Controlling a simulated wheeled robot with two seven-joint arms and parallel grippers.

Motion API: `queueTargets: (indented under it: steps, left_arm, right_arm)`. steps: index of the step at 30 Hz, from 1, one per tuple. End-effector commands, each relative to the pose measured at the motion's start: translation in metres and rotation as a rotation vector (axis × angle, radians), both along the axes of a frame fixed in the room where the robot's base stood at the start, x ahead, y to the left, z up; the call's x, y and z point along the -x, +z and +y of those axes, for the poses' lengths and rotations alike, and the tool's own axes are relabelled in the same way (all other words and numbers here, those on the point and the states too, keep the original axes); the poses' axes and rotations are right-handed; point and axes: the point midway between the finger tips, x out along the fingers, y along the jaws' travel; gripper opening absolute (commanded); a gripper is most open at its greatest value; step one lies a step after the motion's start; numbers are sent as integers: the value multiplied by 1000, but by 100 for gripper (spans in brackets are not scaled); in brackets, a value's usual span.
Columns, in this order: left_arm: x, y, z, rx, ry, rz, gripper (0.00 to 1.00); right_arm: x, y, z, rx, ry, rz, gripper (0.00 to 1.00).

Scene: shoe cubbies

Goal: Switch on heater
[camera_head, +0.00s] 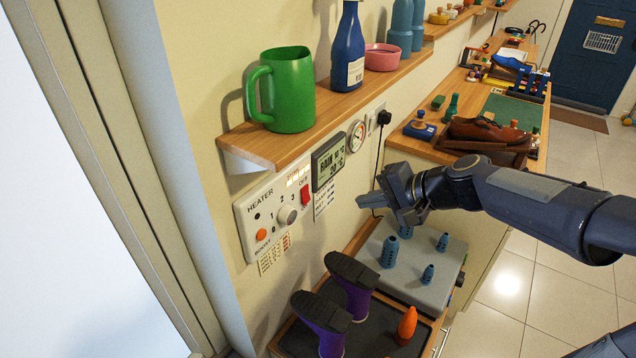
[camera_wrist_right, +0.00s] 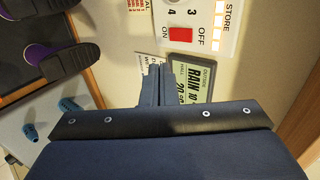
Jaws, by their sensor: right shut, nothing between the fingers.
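The heater panel (camera_head: 246,222) is a white box on the wall under the shelf, marked HEATER. It has a red rocker switch (camera_head: 305,195), a round dial (camera_head: 287,215) and an orange button (camera_head: 261,234). The red switch (camera_wrist_right: 180,34) shows between ON and OFF labels in the right wrist view; I cannot tell which way it is tipped. My right gripper (camera_head: 362,200) is shut and empty, to the right of the panel and apart from the switch. Its fingers (camera_wrist_right: 155,80) point toward the wall near the display. My left gripper is not in view.
A grey weather display (camera_head: 328,160) and a round gauge (camera_head: 356,136) are on the wall beside the panel. A wooden shelf (camera_head: 340,106) with a green mug (camera_head: 291,90) overhangs it. Purple boots (camera_head: 322,325) and a grey box with pegs (camera_head: 410,285) stand below.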

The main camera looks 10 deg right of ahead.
Motion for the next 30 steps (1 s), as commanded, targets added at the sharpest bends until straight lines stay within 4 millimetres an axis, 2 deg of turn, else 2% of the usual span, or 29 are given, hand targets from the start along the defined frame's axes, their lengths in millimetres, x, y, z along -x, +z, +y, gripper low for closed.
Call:
queueTargets:
  steps: [11, 16, 30]
  left_arm:
    - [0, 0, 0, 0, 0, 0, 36]
    - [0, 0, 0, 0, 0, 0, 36]
    - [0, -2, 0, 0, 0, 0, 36]
  right_arm:
    - [-3, -1, 0, -5, -6, 2, 0]
    - [-9, -7, 6, -5, -4, 3, 0]
    - [-63, -62, 60, -4, -4, 6, 0]
